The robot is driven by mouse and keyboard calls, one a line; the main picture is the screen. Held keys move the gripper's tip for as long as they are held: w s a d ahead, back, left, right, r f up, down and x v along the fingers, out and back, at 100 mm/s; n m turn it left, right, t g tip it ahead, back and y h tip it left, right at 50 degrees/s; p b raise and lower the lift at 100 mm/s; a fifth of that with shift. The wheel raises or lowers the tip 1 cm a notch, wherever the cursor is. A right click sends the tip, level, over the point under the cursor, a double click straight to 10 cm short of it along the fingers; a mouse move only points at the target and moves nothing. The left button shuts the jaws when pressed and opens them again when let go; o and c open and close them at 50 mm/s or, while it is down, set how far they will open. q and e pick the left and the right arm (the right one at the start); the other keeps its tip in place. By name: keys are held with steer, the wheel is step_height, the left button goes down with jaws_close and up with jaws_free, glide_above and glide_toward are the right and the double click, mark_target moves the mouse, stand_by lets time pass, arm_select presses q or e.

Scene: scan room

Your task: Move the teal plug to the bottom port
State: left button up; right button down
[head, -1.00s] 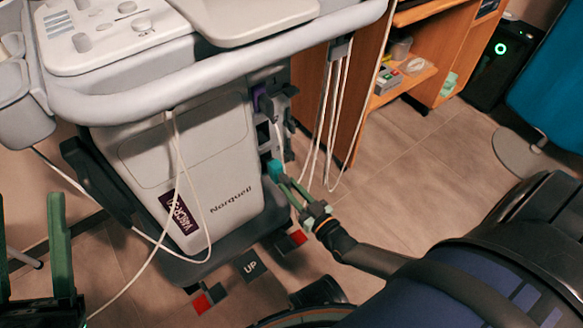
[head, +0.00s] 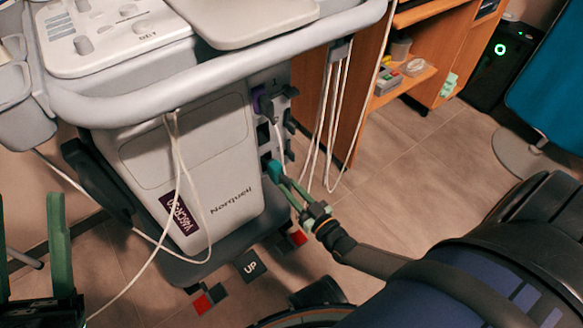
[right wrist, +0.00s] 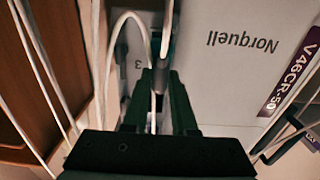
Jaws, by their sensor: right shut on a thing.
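The teal plug (head: 273,171) is at the lowest dark port (head: 265,158) on the side panel of the white cart. The plug covers part of that opening, and I cannot tell whether it is inside or just in front. My right gripper (head: 283,183) is shut on the plug from the lower right. In the right wrist view the gripper's fingers (right wrist: 160,95) point at the panel, with a white cable across them; the plug is mostly hidden there. My left gripper (head: 31,245) is open and empty at the left edge.
A purple plug (head: 258,102) sits in the top port, above a dark empty middle port (head: 263,133). White cables (head: 325,130) hang beside the wooden shelf (head: 407,80). A loose cable (head: 178,165) drapes over the cart front.

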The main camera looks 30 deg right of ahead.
mark_target(278, 175)
steer(key=shift+w+a+b, duration=0.15)
steer(key=shift+w, duration=1.35)
steer(key=shift+w+a+b, duration=0.1)
steer(key=shift+w+b, duration=0.05)
steer(key=shift+w, duration=1.35)
stand_by(5.0)
